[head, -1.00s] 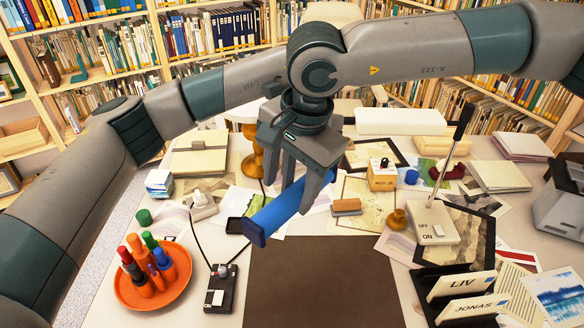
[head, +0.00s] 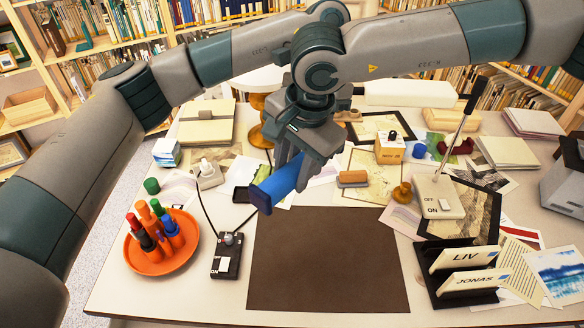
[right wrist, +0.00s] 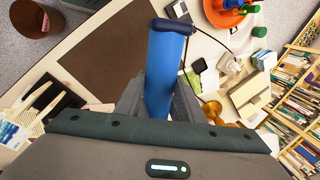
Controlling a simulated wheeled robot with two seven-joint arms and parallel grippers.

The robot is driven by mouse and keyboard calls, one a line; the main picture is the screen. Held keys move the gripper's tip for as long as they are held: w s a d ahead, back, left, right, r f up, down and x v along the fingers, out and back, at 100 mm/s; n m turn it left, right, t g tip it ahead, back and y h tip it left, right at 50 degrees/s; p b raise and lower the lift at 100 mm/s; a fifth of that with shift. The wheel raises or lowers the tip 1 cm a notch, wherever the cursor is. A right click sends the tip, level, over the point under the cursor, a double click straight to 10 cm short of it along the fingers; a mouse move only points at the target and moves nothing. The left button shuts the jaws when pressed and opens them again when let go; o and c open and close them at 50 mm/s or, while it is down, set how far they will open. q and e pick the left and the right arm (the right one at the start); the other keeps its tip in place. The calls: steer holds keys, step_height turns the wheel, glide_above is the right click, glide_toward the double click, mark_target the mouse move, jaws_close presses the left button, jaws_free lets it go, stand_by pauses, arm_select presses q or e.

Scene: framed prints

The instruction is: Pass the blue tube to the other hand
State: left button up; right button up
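The blue tube (head: 277,188) is held in the air above the desk, just beyond the brown mat. My right gripper (head: 293,176) is shut on it, with one finger on each side. In the right wrist view the tube (right wrist: 166,68) sticks out past the fingers of my right gripper (right wrist: 160,88). Its capped dark-blue end is free. My left arm comes in from the left and runs behind my right wrist at the top. My left gripper does not show in either view.
The brown mat (head: 328,260) is bare. An orange dish (head: 150,266) of markers stands at left, beside a black switch box (head: 227,256). A lever box (head: 437,196) and a letter rack (head: 463,283) stand at right. Papers and stamps crowd the back.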

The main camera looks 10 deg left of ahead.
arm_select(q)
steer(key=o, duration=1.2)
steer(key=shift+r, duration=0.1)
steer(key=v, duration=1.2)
